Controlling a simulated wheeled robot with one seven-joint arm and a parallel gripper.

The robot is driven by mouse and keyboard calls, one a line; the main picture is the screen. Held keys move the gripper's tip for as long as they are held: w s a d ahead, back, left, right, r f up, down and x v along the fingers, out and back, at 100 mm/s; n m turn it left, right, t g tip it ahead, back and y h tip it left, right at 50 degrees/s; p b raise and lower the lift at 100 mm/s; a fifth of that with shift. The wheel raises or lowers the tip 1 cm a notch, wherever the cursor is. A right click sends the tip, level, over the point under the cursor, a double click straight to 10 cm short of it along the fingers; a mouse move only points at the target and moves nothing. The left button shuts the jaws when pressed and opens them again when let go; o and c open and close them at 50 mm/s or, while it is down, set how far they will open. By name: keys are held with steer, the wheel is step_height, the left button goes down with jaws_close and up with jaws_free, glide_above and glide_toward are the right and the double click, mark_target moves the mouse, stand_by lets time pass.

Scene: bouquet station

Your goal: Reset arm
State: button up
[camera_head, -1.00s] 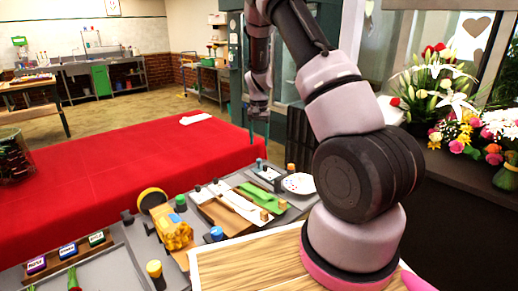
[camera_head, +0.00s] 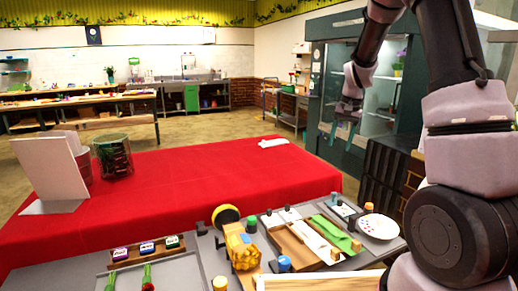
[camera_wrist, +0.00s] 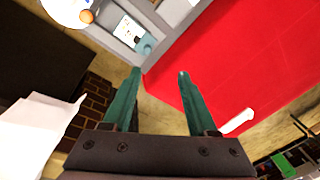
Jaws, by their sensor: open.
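My gripper (camera_head: 346,131) hangs from my raised arm in the upper right of the head view, in front of the glass-fronted cabinet and above the floor beyond the red table. Its two teal fingers (camera_wrist: 155,100) show in the wrist view, spread apart with nothing between them. The red-covered table (camera_head: 190,190) and part of the grey work counter lie beyond the fingers in the wrist view.
The grey counter holds a yellow tool (camera_head: 241,246), a wooden tray with green and white strips (camera_head: 300,240), a white plate (camera_head: 379,227) and labelled blocks (camera_head: 147,248). A glass vase (camera_head: 114,157) and a white board (camera_head: 48,168) stand on the red table. A dark cabinet (camera_head: 385,175) stands near my arm.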

steer(key=s+a+r+t+y, duration=0.1)
steer(key=s+a+r+t, duration=0.15)
steer(key=s+r, duration=1.1)
steer(key=s+r+n+t, duration=0.1)
steer(key=s+r, duration=0.2)
steer(key=s, duration=0.4)
steer(key=s+a+r+n+t, duration=0.1)
steer(key=s+r+t, duration=0.1)
steer(key=s, duration=0.6)
steer(key=shift+a+r, duration=0.3)
steer(key=shift+r, duration=0.3)
stand_by(1.1)
